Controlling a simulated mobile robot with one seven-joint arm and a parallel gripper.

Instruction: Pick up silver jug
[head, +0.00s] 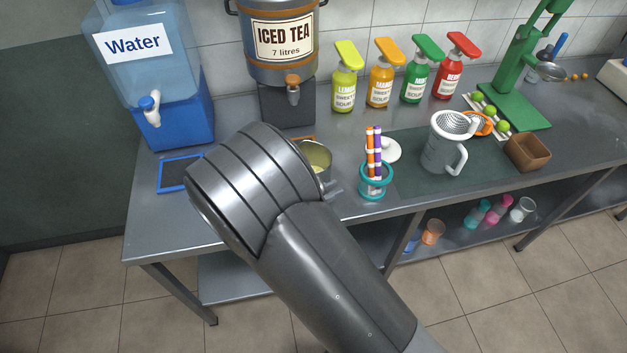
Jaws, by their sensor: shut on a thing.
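A silver jug (326,173) with a yellowish inside stands at the front of the steel counter, below the iced tea dispenser. Its left side and lower part are hidden behind my arm. My gripper (334,188) shows only as a small grey part at the jug's front right, mostly hidden by my arm. It is shut on the jug. Whether the jug touches the counter cannot be told.
A teal holder with coloured sticks (374,181) stands just right of the jug. Farther right is a grey pitcher with a strainer (441,152) on a dark mat. The iced tea dispenser (280,48) and water dispenser (180,110) stand behind. Syrup bottles (381,86) line the wall.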

